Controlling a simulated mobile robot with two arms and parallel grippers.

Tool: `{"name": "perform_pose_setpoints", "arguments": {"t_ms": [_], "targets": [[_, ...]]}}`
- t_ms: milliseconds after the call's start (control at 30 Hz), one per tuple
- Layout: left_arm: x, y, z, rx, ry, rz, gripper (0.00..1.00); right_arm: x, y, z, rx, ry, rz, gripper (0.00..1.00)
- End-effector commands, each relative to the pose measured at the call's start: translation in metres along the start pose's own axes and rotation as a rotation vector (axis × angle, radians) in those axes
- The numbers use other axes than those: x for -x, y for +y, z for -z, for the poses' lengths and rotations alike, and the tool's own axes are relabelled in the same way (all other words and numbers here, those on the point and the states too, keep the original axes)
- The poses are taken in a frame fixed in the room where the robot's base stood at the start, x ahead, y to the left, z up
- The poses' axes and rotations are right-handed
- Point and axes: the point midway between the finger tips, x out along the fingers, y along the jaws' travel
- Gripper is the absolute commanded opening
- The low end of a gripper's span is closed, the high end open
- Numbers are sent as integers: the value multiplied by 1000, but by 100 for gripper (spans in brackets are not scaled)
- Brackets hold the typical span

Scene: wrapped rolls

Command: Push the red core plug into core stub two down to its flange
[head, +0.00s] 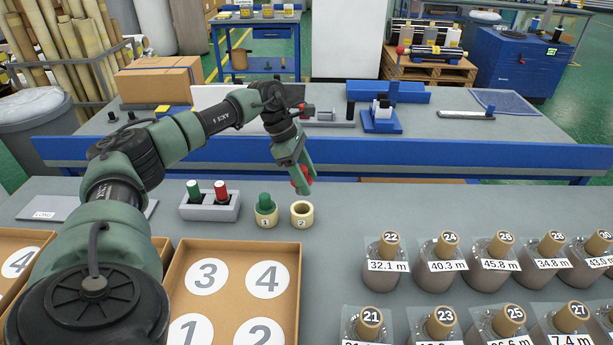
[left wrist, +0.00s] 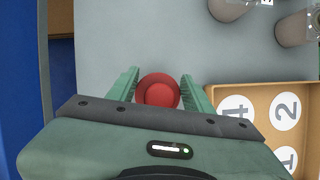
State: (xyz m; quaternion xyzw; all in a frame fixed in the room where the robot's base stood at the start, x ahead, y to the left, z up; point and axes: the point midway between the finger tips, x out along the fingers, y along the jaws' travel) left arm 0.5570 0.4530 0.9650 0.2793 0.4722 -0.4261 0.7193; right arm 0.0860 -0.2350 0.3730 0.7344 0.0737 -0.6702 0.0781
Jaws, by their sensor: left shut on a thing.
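My left gripper (head: 303,180) is shut on a red core plug (head: 299,174), pointing down above and slightly behind core stub two. In the left wrist view the plug's round red top (left wrist: 158,91) sits between the two green fingers (left wrist: 158,95). Core stub two (head: 301,217) is a short tan ring marked 2, standing upright with its top hole open. The held plug is apart from it. The stub is not visible in the left wrist view. My right gripper is in neither view.
Core stub one (head: 266,217), with a green plug (head: 265,201) in it, stands just left. A numbered cardboard tray (head: 236,249) lies in front. Several wrapped rolls (head: 382,272) stand right.

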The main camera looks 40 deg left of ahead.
Motion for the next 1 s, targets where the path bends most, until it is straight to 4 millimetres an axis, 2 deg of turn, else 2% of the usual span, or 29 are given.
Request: {"name": "perform_pose_setpoints", "arguments": {"t_ms": [300, 500, 1000], "targets": [[-31, 0, 14, 0, 0, 0, 12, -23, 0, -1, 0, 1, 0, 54], [-43, 0, 19, 0, 1, 0, 12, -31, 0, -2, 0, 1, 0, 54], [-45, 0, 19, -1, 0, 0, 12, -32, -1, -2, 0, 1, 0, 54]]}}
